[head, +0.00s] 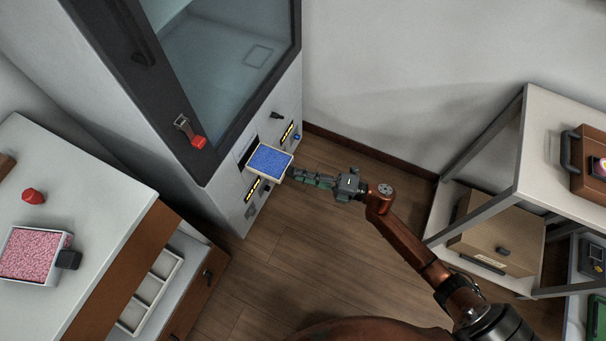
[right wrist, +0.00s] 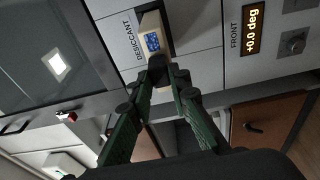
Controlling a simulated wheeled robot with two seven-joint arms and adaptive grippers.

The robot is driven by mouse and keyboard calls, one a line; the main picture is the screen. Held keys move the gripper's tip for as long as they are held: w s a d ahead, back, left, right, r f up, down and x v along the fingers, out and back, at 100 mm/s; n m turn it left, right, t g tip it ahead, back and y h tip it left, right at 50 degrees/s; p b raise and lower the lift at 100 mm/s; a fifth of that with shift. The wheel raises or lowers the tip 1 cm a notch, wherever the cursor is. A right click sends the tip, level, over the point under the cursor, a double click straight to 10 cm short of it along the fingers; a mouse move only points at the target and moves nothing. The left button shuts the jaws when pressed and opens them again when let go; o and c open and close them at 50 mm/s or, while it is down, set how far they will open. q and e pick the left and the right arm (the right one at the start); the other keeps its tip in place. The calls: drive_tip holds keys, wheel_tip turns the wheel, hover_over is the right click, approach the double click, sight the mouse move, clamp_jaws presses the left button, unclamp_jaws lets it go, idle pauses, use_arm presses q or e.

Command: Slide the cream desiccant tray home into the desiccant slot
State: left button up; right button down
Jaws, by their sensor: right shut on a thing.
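The cream tray (head: 270,162), filled with blue beads, is level at the front of the tall cabinet, its far side at the dark desiccant slot (head: 249,147). Most of it stands out from the cabinet face; how far its far end is inside is hard to tell. My right gripper (head: 289,173) is shut on the tray's dark handle at the near side. In the right wrist view the tray (right wrist: 152,41) shows beyond the fingertips (right wrist: 160,74), against the dark slot opening beside the "DESICCANT" label (right wrist: 128,37). My left gripper is not in view.
The cabinet has a glass door (head: 225,60) with a red-tipped latch (head: 198,141). A tray of pink beads (head: 35,254) and a red knob (head: 33,196) are on the left counter (head: 110,215). A shelf with a cardboard box (head: 495,240) stands right. The floor between is clear.

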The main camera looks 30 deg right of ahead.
drive_tip(key=shift+r, duration=0.15)
idle(0.5)
drive_tip(key=shift+w+a, duration=0.1)
drive_tip(key=shift+a, duration=0.05)
approach(265, 160)
drive_tip(key=shift+w+a+f, duration=0.25)
drive_tip(key=shift+w+a, duration=0.05)
drive_tip(key=shift+a, duration=0.3)
drive_tip(key=shift+w+a+f, duration=0.3)
drive_tip(key=shift+w+a, duration=0.05)
drive_tip(key=shift+a, duration=0.2)
drive_tip(key=shift+w+b, duration=0.1)
drive_tip(key=shift+b, duration=0.2)
idle(0.6)
idle(0.5)
drive_tip(key=shift+w+a, duration=0.1)
drive_tip(key=shift+a, duration=0.05)
drive_tip(key=shift+w+d+b+x, duration=0.15)
drive_tip(key=shift+b+x, duration=0.1)
drive_tip(key=shift+x, duration=1)
drive_tip(key=shift+w+d+b+x, duration=0.15)
drive_tip(key=shift+b+x, duration=0.15)
drive_tip(key=shift+x, duration=0.9)
drive_tip(key=shift+w+d+b+x, duration=0.1)
drive_tip(key=shift+w+b+x, duration=0.15)
drive_tip(key=shift+x, duration=1)
drive_tip(key=shift+s+d+f, duration=0.1)
